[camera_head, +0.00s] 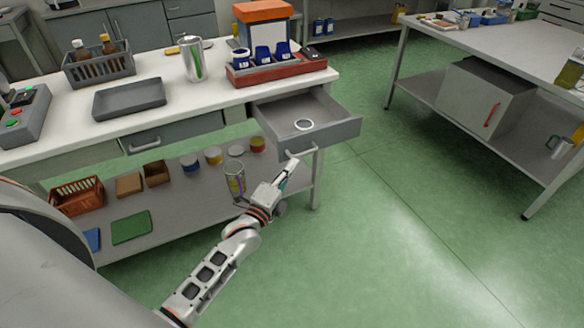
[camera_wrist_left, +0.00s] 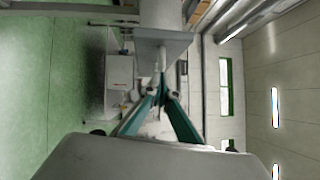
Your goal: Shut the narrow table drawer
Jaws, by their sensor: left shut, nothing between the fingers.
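The narrow table drawer (camera_head: 340,133) is grey and stands pulled out at the right end of the white-topped table (camera_head: 215,100). A small round white-rimmed item (camera_head: 304,125) lies inside it. Its bar handle (camera_head: 301,153) is on the front panel. My left gripper (camera_head: 291,166) is shut and empty, just in front of and below the handle. In the left wrist view its fingertips (camera_wrist_left: 161,94) meet close to a grey panel (camera_wrist_left: 172,44) that looks like the drawer front. I cannot tell whether they touch the handle. My right gripper is not in view.
A second, wider drawer (camera_head: 172,132) is shut to the left. The lower shelf (camera_head: 180,205) holds bins and tins. Green floor to the right is clear up to another table (camera_head: 490,50).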

